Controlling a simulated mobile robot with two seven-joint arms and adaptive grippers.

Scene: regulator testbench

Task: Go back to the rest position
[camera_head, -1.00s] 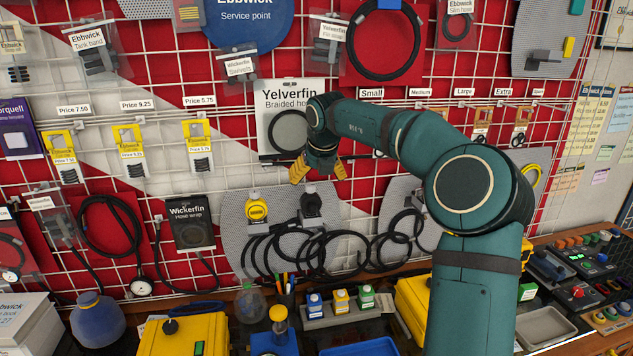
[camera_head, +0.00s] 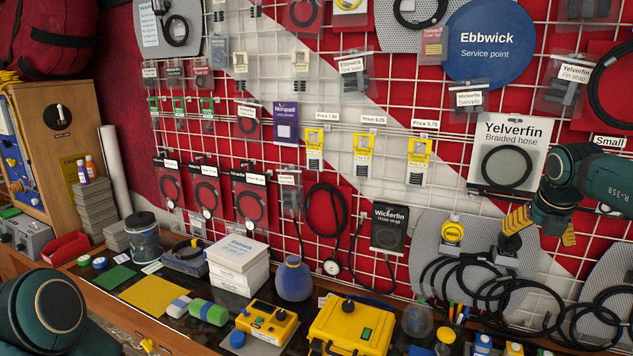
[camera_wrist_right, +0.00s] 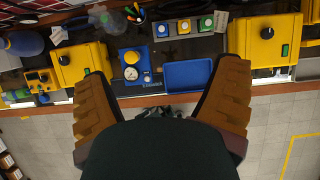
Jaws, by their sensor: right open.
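My right gripper (camera_head: 543,230) is at the right edge of the head view, in front of the pegboard wall, right of and below the Braided hose card (camera_head: 508,150). Its yellow-brown fingers point down and are apart, with nothing between them. In the right wrist view the two fingers of my right gripper (camera_wrist_right: 165,85) are spread wide over the bench's front part, and the gap is empty.
A grey panel (camera_head: 425,240) with coiled black hoses hangs near my right gripper. The workbench holds yellow boxes (camera_head: 352,322), white boxes (camera_head: 238,265) and a blue vase (camera_head: 293,280). A blue tray (camera_wrist_right: 187,75) lies below my right gripper. Floor (camera_wrist_right: 275,125) is clear before the bench.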

